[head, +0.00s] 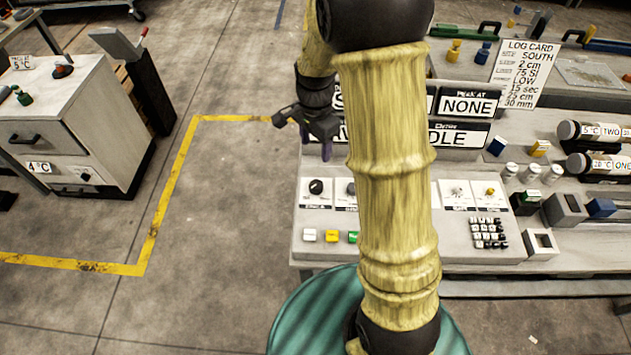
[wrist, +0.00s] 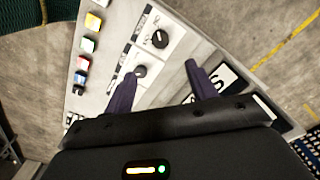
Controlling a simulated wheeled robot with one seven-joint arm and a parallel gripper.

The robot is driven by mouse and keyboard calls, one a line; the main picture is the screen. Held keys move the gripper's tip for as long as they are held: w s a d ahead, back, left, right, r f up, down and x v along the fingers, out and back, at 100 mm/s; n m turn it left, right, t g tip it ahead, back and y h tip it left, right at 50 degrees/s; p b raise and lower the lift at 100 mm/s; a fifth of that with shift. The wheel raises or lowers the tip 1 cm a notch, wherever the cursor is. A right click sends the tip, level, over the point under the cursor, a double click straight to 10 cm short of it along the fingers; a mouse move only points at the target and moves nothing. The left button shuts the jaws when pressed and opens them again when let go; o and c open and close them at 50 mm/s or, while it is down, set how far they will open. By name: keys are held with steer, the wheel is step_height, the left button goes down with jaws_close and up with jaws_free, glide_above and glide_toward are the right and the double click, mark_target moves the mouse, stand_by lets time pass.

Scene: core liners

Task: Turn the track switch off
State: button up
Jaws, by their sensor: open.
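The control panel (head: 400,240) stands on the bench, with a row of controls on white plates. A black knob (head: 316,186) is at its left end, with a grey knob (head: 350,188) beside it. A metal toggle (head: 457,190) and a yellow-tipped control (head: 490,191) are to the right of my arm. I cannot read which one is labelled track. My gripper (head: 315,146) is open and empty above the panel's back left. In the wrist view, its purple fingers (wrist: 160,70) are spread, with the black knob (wrist: 160,38) and grey knob (wrist: 140,71) beyond them.
White, yellow and green buttons (head: 332,236) line the panel's front left; a keypad (head: 488,233) is at the right. Display signs (head: 467,104) stand behind. Jars (head: 531,173) and labelled cylinders (head: 590,131) are at right. My arm hides the panel's middle.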

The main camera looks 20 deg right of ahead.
mark_target(315, 185)
step_height(315, 185, down, 16)
steer(key=shift+r+p, duration=0.1)
steer(key=shift+p, duration=0.8)
steer(key=c, duration=1)
